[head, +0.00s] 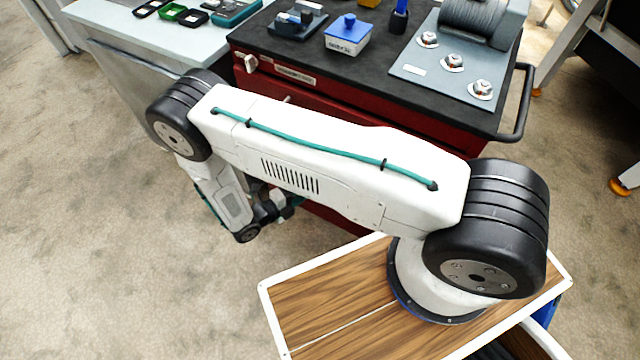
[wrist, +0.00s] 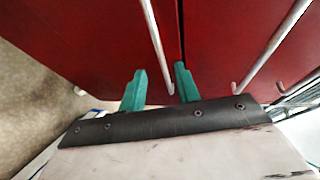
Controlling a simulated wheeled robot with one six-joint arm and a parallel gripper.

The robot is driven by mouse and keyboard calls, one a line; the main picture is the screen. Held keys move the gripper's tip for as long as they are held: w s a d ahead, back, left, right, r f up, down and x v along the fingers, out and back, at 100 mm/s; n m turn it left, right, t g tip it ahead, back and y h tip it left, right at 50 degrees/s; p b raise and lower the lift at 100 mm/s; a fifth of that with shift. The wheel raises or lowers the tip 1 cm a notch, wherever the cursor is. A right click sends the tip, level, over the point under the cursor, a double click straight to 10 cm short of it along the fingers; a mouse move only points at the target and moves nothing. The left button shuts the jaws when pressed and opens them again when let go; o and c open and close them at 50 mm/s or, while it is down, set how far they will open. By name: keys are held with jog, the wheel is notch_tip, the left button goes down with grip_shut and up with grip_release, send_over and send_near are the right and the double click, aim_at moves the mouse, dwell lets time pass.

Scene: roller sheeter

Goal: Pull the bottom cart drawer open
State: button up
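The red cart (head: 330,97) with a black top stands in front of me. In the wrist view its front appears turned sideways, with the floor at left. Two drawer faces meet at a dark seam. The left one, nearer the floor, looks like the bottom drawer (wrist: 95,45) and bears a pale bar handle (wrist: 156,45). My gripper (wrist: 160,69) is open, its two teal fingers apart, with the handle's near end showing between them. Whether they touch it cannot be told. In the head view my arm hides the lower drawers and most of the gripper.
A second bar handle (wrist: 272,46) runs along the drawer face to the right in the wrist view. A pale workbench (head: 125,35) adjoins the cart at left. A black push handle (head: 523,105) sticks out at the cart's right. Bare floor (head: 90,230) lies at left.

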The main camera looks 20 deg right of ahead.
jog(key=x, duration=0.7)
jog(key=shift+s, duration=0.1)
grip_shut()
